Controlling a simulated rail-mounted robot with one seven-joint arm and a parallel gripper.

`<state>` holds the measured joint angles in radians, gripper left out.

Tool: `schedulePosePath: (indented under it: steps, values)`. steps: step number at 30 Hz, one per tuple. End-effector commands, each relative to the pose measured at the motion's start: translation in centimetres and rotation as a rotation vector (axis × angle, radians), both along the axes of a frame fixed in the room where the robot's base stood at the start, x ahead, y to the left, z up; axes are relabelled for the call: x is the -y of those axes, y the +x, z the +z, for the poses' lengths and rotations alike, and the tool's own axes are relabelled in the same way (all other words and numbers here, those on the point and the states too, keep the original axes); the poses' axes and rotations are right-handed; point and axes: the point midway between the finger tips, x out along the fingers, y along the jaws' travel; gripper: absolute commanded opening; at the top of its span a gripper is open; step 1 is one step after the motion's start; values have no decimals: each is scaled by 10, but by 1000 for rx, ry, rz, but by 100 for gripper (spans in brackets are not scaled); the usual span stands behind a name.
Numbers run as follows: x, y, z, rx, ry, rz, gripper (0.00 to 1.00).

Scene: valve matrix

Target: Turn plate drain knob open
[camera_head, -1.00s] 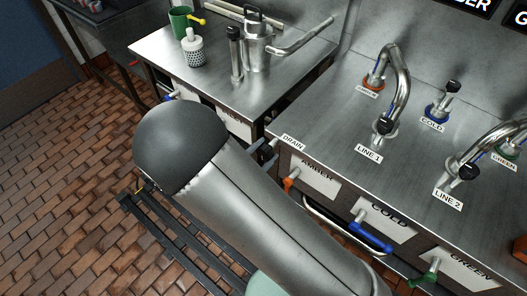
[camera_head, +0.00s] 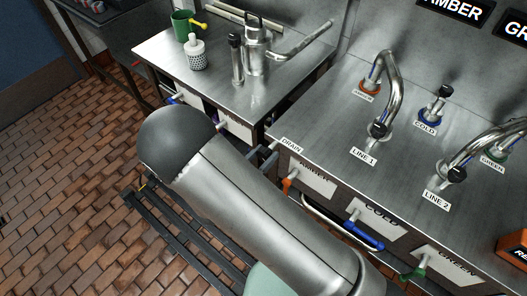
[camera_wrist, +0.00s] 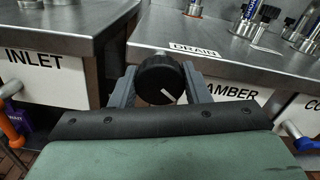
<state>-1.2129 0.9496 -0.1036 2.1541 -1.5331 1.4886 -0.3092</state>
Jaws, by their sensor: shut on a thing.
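In the wrist view a round black knob (camera_wrist: 157,88) sits on the bench front just below the DRAIN label (camera_wrist: 194,50). A short white mark on its face slants down to the right. My gripper (camera_wrist: 158,70) is shut on this knob, with one grey finger on each side of it. In the head view the DRAIN label (camera_head: 291,145) shows at the bench's front left corner. My arm passes in front, and I cannot make out the knob there.
The AMBER panel (camera_wrist: 232,92) with an orange handle (camera_head: 287,184) is right of the knob. A blue handle (camera_head: 364,236) and a green handle (camera_head: 413,274) sit farther right. The INLET panel (camera_wrist: 45,78) is to the left across a narrow gap. Taps stand on the bench top (camera_head: 330,140).

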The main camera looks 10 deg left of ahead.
Motion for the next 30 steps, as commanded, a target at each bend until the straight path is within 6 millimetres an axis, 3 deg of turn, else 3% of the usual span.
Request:
schedulePosePath:
  steps: [15, 30]
  values:
    - [-1, -1, 1, -199, -404, 1, 20]
    - [-1, -1, 0, -282, -574, 1, 20]
